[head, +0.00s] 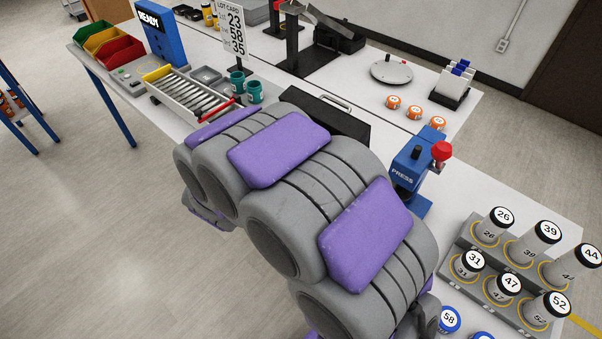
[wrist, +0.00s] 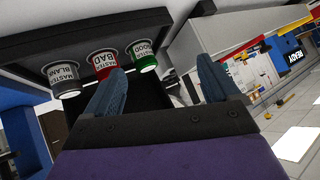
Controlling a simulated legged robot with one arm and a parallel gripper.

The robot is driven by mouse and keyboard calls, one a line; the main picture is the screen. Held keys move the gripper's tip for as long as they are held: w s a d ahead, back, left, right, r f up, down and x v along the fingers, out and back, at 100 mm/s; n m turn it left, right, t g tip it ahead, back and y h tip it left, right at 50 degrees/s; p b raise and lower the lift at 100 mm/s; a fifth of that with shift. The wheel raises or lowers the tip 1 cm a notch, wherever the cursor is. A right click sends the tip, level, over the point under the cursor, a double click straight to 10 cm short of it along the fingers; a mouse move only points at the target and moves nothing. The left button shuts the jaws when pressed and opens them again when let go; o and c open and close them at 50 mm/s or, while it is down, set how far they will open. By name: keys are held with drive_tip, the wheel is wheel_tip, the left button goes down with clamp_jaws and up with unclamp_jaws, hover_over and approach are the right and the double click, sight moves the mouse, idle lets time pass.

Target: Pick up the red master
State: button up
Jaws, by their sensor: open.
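The red master (wrist: 103,63), labelled "MASTER BAD", shows in the wrist view at a dark rack (wrist: 45,42), between a dark grey "MASTER BLANK" (wrist: 63,80) and a green "MASTER GOOD" (wrist: 141,57). My gripper (wrist: 160,66) is open, with two blue fingers spread wide and nothing between them. In the picture, the left fingertip lies just below and right of the red master and close to the green one; I cannot tell whether it touches either. The red master is left of the gap between the fingers. In the head view my arm hides the gripper, and the masters do not show.
The head view shows a blue press (head: 408,165) with a red knob and a black case (head: 325,113) beside my arm. A rack of numbered cylinders (head: 470,295) stands at right. A roller tray (head: 185,92), teal cups (head: 254,92) and a lot card (head: 232,32) are farther back.

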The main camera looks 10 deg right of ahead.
drive_tip(key=s+d+f+m+h, duration=0.2)
drive_tip(key=s+d+f+h, duration=0.1)
drive_tip(key=d+h, duration=0.35)
drive_tip(key=b+x, duration=0.1)
drive_tip(key=x, duration=0.4)
drive_tip(key=b+x, duration=0.2)
drive_tip(key=x, duration=0.4)
drive_tip(key=b+x, duration=0.2)
drive_tip(key=x, duration=0.4)
drive_tip(key=shift+w+r, duration=0.15)
drive_tip(key=shift+r, duration=0.15)
drive_tip(key=shift+a, duration=0.1)
drive_tip(key=c, duration=1.2)
drive_tip(key=shift+c, duration=0.2)
drive_tip(key=shift+t, duration=0.3)
wheel_tip(320, 180, up, 10)
drive_tip(key=p, duration=0.3)
drive_tip(key=shift+r+p, duration=0.1)
drive_tip(key=shift+p, duration=0.3)
